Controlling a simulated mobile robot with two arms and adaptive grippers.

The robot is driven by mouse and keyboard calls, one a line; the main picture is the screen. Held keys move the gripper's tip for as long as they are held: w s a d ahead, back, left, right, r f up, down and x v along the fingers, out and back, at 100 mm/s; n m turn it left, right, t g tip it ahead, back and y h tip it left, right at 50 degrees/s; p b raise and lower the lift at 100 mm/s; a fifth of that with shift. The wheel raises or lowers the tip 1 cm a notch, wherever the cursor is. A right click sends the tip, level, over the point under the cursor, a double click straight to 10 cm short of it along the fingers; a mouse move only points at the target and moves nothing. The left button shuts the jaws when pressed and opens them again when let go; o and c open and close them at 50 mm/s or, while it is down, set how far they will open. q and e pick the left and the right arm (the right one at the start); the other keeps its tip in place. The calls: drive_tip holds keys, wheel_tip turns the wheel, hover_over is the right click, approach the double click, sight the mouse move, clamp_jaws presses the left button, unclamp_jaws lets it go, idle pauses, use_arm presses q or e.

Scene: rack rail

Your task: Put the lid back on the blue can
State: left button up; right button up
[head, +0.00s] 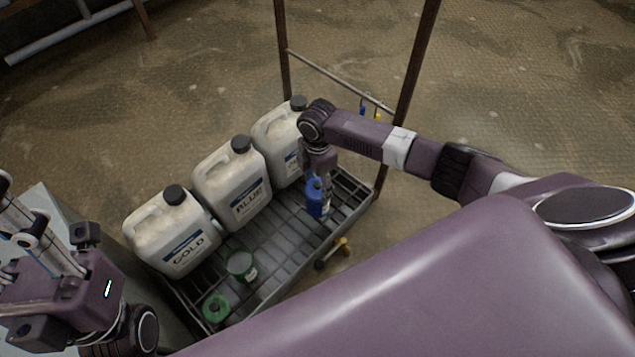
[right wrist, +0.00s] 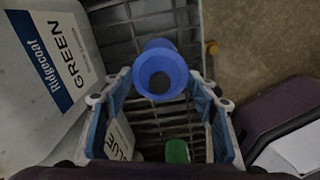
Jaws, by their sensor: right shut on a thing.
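The blue can (head: 318,205) stands at the right end of the dark slatted rack shelf, near its front edge. My right gripper (head: 317,184) points down at it from above and hides its upper part. In the right wrist view a round blue body (right wrist: 172,54) with a dark opening facing the camera sits between the fingertips of my right gripper (right wrist: 160,82), which are shut on it. I cannot make out a separate lid. My left gripper (head: 62,290) is at the lower left, away from the can; its fingertips do not show clearly.
White jugs labelled GOLD (head: 172,232) and BLUE (head: 231,183), and a third jug (head: 275,143), GREEN in the wrist view, line the shelf's back. Two green containers (head: 241,265) (head: 215,308) stand at its left front. Rack posts (head: 410,85) rise behind my right arm.

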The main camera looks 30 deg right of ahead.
idle(0.4)
drive_tip(key=shift+p, duration=0.4)
drive_tip(key=o, duration=1.2)
drive_tip(key=shift+o, duration=0.3)
drive_tip(key=o, duration=0.4)
drive_tip(key=shift+o, duration=0.2)
